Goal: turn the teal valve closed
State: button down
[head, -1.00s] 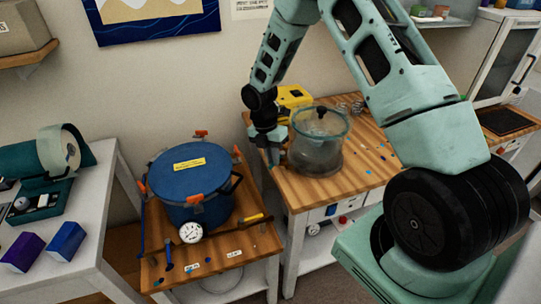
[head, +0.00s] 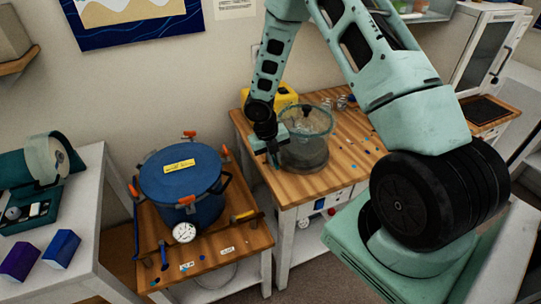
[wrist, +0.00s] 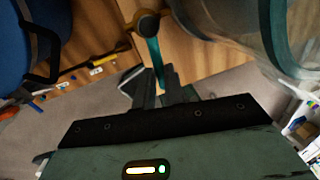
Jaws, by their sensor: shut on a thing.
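The teal valve shows in the wrist view as a narrow teal lever (wrist: 154,52) running down from a dark round knob (wrist: 147,23). My gripper (wrist: 160,88) has its fingers closed around the lower end of the lever. In the head view my gripper (head: 273,155) points down at the left side of the clear vessel with a teal rim (head: 305,122), above the wooden table (head: 350,165). The valve is too small and hidden by my gripper to make out in the head view.
A blue lidded pot (head: 182,190) with orange clamps stands on a lower wooden stand to the left, with a dial gauge (head: 184,232) at its front. A yellow box (head: 285,97) sits behind the vessel. There is a gap between stand and table.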

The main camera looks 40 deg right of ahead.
jog(key=shift+d+r+n, duration=0.1)
jog(key=shift+d+n, duration=0.1)
jog(key=shift+n, duration=0.2)
jog(key=c, duration=1.5)
grip_release()
jog(key=a+r, duration=0.1)
jog(key=r, duration=0.4)
jog(key=a+r, duration=0.1)
jog(key=r, duration=0.5)
jog(key=a+r+b, duration=0.1)
jog(key=r, duration=0.5)
jog(key=shift+w+a, duration=0.15)
jog(key=shift+w, duration=0.2)
